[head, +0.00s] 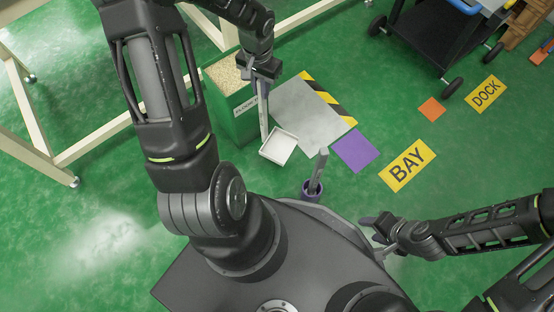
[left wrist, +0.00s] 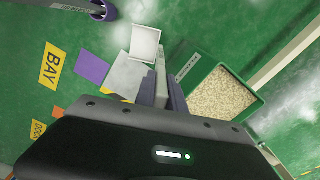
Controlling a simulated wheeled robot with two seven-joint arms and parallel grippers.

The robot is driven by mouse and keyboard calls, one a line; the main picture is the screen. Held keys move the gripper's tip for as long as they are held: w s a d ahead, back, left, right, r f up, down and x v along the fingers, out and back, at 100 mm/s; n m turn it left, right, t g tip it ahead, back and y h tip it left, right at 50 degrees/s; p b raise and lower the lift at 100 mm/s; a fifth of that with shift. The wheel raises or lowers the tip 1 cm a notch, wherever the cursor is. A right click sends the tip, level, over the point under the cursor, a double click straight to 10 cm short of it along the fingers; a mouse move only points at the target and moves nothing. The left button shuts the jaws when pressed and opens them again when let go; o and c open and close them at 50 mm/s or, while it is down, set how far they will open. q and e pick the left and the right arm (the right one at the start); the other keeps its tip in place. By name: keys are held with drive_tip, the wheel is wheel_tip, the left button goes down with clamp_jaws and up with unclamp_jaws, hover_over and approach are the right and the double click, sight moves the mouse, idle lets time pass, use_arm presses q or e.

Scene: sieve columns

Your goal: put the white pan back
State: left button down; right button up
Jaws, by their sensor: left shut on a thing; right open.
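The white pan (head: 278,147) is a shallow square tray with a long pale upright handle. My left gripper (head: 260,78) is shut on the upper end of that handle, and the pan hangs below it. In the head view the pan overlaps the near left corner of a grey mat (head: 305,115); its height above the floor is hard to tell. In the left wrist view the pan (left wrist: 145,42) shows beyond the fingers (left wrist: 168,92). My right gripper (head: 383,232) is open and empty beside my base at the lower right.
A green bin (head: 240,122) of pale grains stands just left of the pan. A purple holder (head: 312,190) with a grey upright piece stands nearer me. A purple square (head: 355,150), a BAY sign (head: 407,165) and a black cart (head: 440,45) lie to the right.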

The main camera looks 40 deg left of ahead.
sight(263, 109)
use_arm(q)
drive_tip(key=shift+r, duration=0.1)
drive_tip(key=shift+f+b, duration=1.3)
drive_tip(key=shift+f, duration=1.85)
drive_tip(key=shift+f+b, duration=0.85)
drive_tip(key=shift+f, duration=1.1)
drive_tip(key=shift+f, duration=0.15)
drive_tip(key=c, duration=1.4)
unclamp_jaws()
